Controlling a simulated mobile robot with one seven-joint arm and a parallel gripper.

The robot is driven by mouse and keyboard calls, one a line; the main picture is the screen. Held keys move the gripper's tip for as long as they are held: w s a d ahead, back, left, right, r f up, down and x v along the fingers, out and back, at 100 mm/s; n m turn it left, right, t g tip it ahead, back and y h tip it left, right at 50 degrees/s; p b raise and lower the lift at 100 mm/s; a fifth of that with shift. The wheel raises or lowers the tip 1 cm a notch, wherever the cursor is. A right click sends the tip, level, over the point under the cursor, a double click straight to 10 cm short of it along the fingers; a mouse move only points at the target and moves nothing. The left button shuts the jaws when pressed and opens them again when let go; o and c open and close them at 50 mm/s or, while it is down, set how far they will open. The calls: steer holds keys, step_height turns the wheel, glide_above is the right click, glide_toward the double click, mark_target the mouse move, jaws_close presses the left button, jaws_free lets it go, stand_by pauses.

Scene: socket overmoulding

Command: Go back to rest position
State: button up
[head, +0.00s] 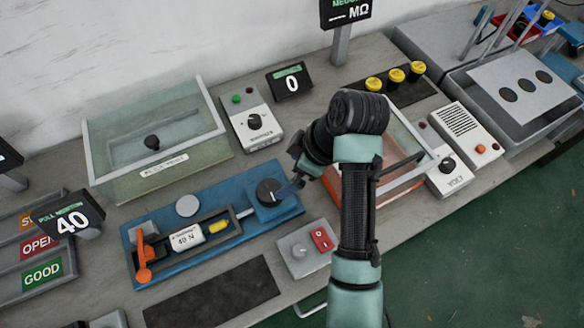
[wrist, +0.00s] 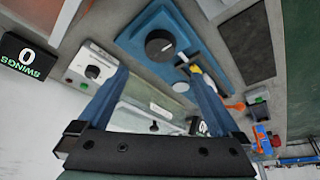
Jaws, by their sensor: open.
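My gripper (head: 298,175) is at the right end of the blue fixture (head: 222,182), close by its black round knob (head: 269,191). In the wrist view my gripper (wrist: 157,72) shows two blue fingers spread apart with nothing between their tips. The knob (wrist: 160,45) shows just beyond the fingertips, apart from them in that view. The head view does not clearly show whether a finger touches the knob. My arm hides part of the clear-walled box behind it.
A glass-covered box (head: 150,130) stands at the back left. A switch box with a red rocker (head: 321,238) is close below the gripper. A white meter (head: 449,172) stands right of my arm. A dark mat (head: 212,295) lies bare in front.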

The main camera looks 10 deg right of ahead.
stand_by(0.4)
steer(key=w+a+r+m+t+h, duration=0.15)
steer(key=w+r+t, duration=0.25)
steer(key=r, duration=0.5)
steer(key=w+a+r+m+t, duration=0.15)
steer(key=w+r+t, duration=0.25)
steer(key=r, duration=0.6)
steer(key=w+r+m+t, duration=0.2)
steer(key=w+r+t, duration=0.25)
steer(key=r, duration=0.45)
steer(key=s+r+m+t, duration=0.2)
steer(key=s+r+t, duration=0.2)
steer(key=r, duration=0.5)
steer(key=s+a+r+m+t+h, duration=0.1)
steer(key=s+r+m+t, duration=0.2)
steer(key=s+r, duration=0.4)
steer(key=s+a+r+m+t+h, duration=0.1)
steer(key=s+r+t, duration=0.5)
steer(key=r, duration=0.7)
steer(key=shift+r+m, duration=0.15)
steer(key=shift+m, duration=0.55)
